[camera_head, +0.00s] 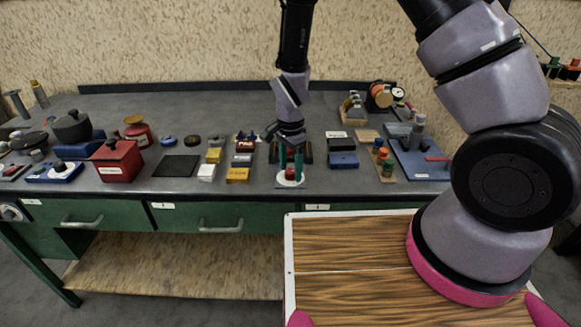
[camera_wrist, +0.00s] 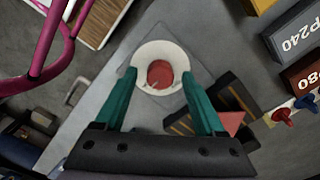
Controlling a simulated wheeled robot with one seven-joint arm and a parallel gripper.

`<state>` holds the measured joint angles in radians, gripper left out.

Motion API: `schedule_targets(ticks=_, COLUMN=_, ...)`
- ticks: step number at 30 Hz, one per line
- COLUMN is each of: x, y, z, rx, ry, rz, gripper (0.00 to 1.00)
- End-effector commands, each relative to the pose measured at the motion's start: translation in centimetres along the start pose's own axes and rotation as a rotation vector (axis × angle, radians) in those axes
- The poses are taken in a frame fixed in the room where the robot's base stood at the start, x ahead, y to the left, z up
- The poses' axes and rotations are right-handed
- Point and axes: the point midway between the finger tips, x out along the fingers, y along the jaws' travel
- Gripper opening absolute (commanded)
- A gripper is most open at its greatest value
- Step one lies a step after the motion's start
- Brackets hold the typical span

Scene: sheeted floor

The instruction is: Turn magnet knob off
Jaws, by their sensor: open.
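A small red round knob (camera_head: 290,174) sits in a round white base (camera_head: 291,182) near the front edge of the bench. In the wrist view the red knob (camera_wrist: 160,74) lies in the middle of the white base (camera_wrist: 161,49), which rests on a grey square plate. My gripper (camera_head: 291,163) points down over the knob. Its two teal fingers are open, one on each side of the knob, with a gap to it in the wrist view. Whether the fingertips touch the white base I cannot tell. Nothing is held.
Yellow (camera_head: 237,175) and white blocks stand left of the knob, and dark blue boxes (camera_head: 343,160) stand to its right. Dark angled pieces (camera_wrist: 222,100) lie close to one finger in the wrist view. A red box (camera_head: 117,162) is further left. Green drawers are below the bench front.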

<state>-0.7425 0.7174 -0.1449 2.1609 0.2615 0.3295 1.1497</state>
Motion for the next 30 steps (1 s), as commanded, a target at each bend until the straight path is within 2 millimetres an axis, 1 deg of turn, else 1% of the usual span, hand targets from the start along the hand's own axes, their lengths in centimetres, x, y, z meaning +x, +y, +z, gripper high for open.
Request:
schedule_targets(ticks=4, x=-0.03, y=-0.02, z=0.00, rx=0.000, ry=0.000, rz=0.000, gripper=0.71)
schedule_targets(ticks=5, x=-0.03, y=-0.02, z=0.00, rx=0.000, ry=0.000, rz=0.000, gripper=0.60)
schedule_targets(ticks=6, x=-0.04, y=-0.02, z=0.00, rx=0.000, ry=0.000, rz=0.000, gripper=0.45)
schedule_targets(ticks=8, x=-0.04, y=-0.02, z=0.00, rx=0.000, ry=0.000, rz=-0.001, gripper=0.22)
schedule_targets(ticks=9, x=-0.05, y=-0.02, z=0.00, rx=0.000, ry=0.000, rz=0.000, gripper=0.07)
schedule_targets(ticks=10, x=-0.05, y=-0.02, z=0.00, rx=0.000, ry=0.000, rz=-0.001, gripper=0.00)
schedule_targets(ticks=20, x=-0.07, y=-0.02, z=0.00, rx=-0.036, ry=0.000, rz=-0.001, gripper=0.00)
schedule_targets(ticks=25, x=-0.08, y=-0.03, z=0.03, rx=-0.118, ry=-0.001, rz=-0.001, gripper=0.00)
schedule_targets(ticks=30, x=-0.09, y=-0.03, z=-0.03, rx=-0.251, ry=0.000, rz=-0.001, gripper=0.00)
